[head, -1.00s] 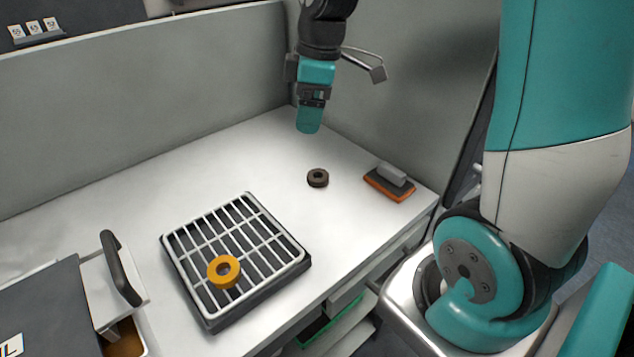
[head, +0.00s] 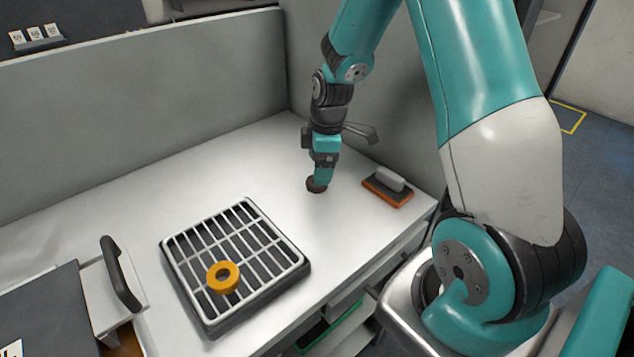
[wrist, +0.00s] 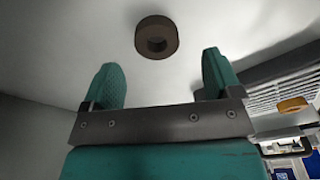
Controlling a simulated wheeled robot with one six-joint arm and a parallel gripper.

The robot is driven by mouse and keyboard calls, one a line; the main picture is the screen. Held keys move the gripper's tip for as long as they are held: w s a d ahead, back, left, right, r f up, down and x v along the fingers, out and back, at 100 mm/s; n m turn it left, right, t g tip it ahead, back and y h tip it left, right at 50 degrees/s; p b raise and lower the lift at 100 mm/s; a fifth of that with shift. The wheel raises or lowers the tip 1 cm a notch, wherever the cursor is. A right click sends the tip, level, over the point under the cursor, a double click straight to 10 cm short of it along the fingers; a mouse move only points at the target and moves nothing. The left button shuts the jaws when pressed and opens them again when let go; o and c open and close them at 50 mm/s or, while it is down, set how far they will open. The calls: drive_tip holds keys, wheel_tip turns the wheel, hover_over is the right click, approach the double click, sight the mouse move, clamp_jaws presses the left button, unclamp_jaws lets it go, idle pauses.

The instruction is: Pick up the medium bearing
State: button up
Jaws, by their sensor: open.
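A dark brown ring-shaped bearing (head: 315,187) lies on the white table in the head view, partly hidden by my gripper (head: 322,176). The wrist view shows the whole bearing (wrist: 157,38) lying flat, with its hole visible. My gripper (wrist: 165,75) is open and empty there, its two teal fingers apart. The bearing lies beyond the fingertips, roughly in line with the gap between them. An orange ring (head: 223,277) rests on the white rack at the front left; it also shows at the right of the wrist view (wrist: 292,105).
The white slatted rack (head: 245,203) stands on a dark tray to the left of my gripper. An orange and grey block (head: 388,186) lies just to the right. Grey partition walls (head: 140,105) close off the back. The table between rack and back wall is clear.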

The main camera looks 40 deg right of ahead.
drive_tip(key=f, duration=0.3)
drive_tip(key=f+p, duration=0.1)
drive_tip(key=shift+w+a+f, duration=0.1)
drive_tip(key=shift+w+f, duration=0.15)
drive_tip(key=shift+f, duration=0.05)
drive_tip(key=shift+c, duration=0.2)
drive_tip(key=c, duration=1)
drive_tip(key=shift+c, duration=0.2)
wheel_tip(320, 180, up, 20)
drive_tip(key=b, duration=0.1)
